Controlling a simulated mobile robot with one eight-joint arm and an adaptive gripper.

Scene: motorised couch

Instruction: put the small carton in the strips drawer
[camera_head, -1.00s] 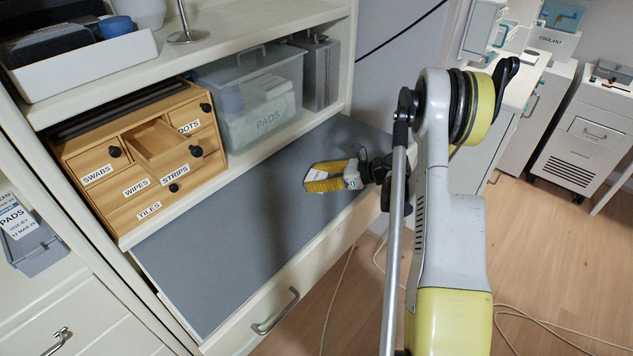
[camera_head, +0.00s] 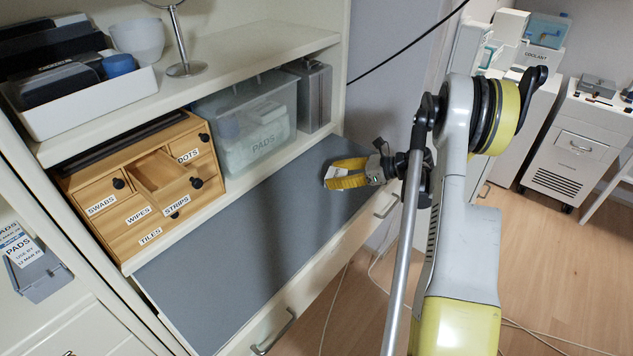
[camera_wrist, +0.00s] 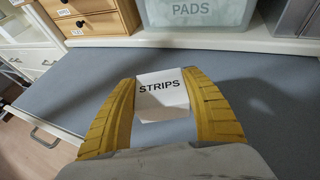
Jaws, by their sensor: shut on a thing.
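The small carton (camera_wrist: 162,97) is white and marked STRIPS. My gripper (camera_wrist: 163,80) is shut on it, with a yellow finger on each side. In the head view my gripper (camera_head: 345,174) is over the far right part of the grey surface, with a bit of the carton (camera_head: 333,173) showing between the fingers. The strips drawer (camera_head: 162,174), in the wooden drawer box at left, is pulled out, with its open top showing. Its label and black knob are on its front. My gripper is well to the right of it.
The wooden box (camera_head: 110,198) has other labelled drawers, which look closed. A clear PADS bin (camera_head: 255,118) stands right of it under a shelf (camera_head: 235,52). The grey surface (camera_head: 240,235) in front is clear. A cabinet upright (camera_head: 60,215) stands at left.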

